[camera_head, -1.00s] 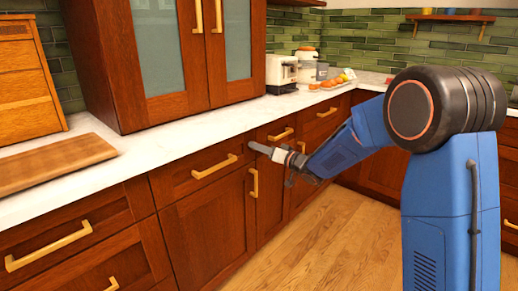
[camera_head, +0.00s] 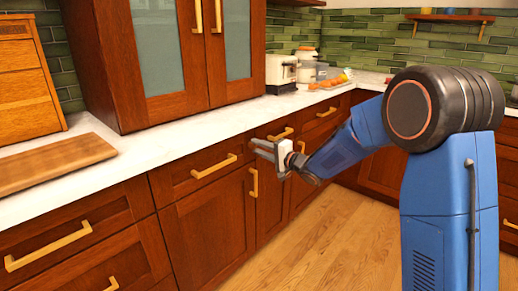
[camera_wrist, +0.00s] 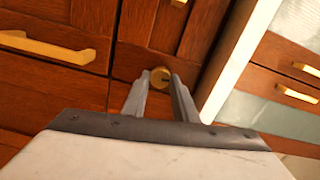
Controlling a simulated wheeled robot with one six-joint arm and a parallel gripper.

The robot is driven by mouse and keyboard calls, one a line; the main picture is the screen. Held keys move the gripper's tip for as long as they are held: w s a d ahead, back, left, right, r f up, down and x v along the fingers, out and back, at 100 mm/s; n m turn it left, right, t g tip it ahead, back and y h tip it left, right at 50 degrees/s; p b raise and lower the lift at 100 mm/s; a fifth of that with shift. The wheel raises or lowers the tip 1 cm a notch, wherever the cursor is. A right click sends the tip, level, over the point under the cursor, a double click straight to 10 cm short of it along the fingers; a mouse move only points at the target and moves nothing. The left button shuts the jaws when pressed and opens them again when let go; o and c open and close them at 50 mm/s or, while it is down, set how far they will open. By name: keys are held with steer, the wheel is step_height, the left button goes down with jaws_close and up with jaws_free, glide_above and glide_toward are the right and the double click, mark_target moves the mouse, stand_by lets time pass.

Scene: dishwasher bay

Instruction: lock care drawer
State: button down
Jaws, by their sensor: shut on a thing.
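A round brass lock knob (camera_wrist: 160,73) sits on a dark red-brown wooden front in the wrist view. A dark mark shows on its face. My gripper (camera_wrist: 161,82) has its two grey fingertips on either side of the knob, closed on it. In the head view my gripper (camera_head: 252,147) reaches left to the cabinet fronts, by the narrow drawer (camera_head: 262,132) with a brass bar handle (camera_head: 281,133). The knob cannot be made out in the head view. The drawers there look closed.
Other brass handles stand out nearby, one on a wider drawer (camera_head: 214,167) and one upright on a door (camera_head: 253,182). The white counter (camera_head: 180,138) runs above, with a wooden board (camera_head: 50,164) on it. The wooden floor (camera_head: 320,235) in front is clear.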

steer(key=shift+m, duration=0.7)
steer(key=c, duration=1.4)
jaws_free()
steer(key=shift+w, duration=0.1)
steer(key=shift+c, duration=0.2)
steer(key=v, duration=1.7)
steer(key=shift+d, duration=0.2)
